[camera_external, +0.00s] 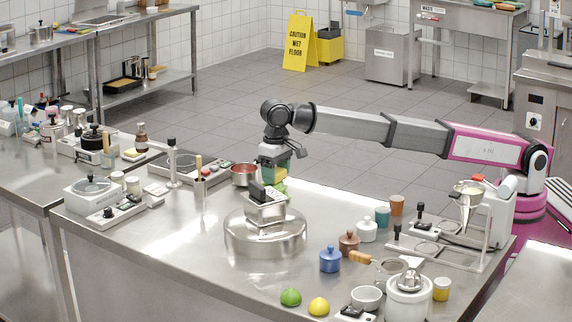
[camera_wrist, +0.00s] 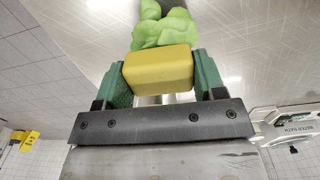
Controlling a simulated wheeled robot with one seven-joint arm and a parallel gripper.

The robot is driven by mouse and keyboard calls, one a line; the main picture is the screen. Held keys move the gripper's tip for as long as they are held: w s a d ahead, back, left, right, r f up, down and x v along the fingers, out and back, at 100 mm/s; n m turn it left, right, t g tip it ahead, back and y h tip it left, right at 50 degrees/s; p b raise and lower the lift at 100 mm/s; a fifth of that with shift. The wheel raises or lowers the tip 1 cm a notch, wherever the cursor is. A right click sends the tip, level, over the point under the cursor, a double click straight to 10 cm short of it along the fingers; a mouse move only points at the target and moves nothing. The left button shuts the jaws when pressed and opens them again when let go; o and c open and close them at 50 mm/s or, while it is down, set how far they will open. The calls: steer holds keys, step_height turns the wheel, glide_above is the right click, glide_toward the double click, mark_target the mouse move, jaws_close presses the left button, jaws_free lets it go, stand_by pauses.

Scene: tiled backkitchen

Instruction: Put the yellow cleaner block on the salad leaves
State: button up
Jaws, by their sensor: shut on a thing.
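The yellow cleaner block (camera_wrist: 158,69) is between the two green fingers of my gripper (camera_wrist: 161,80) in the wrist view, and the fingers are shut on its sides. The bright green salad leaves (camera_wrist: 166,28) show just beyond the block in that view, and the block overlaps their near edge in the picture. In the external view my gripper (camera_external: 272,168) points down above the metal table, and some green of the leaves (camera_external: 280,187) shows just below it. The block is not clearly visible there. I cannot tell whether the block touches the leaves.
A round metal apparatus (camera_external: 265,236) with a box-shaped top stands in front of my gripper. A reddish bowl (camera_external: 243,171) is close on the left. Small pots, including a blue one (camera_external: 330,260), stand to the right. The table's left front is fairly clear.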

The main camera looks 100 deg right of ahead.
steer(key=shift+f, duration=0.1)
steer(key=o, duration=0.9)
steer(key=shift+o, duration=0.2)
step_height(320, 180, up, 12)
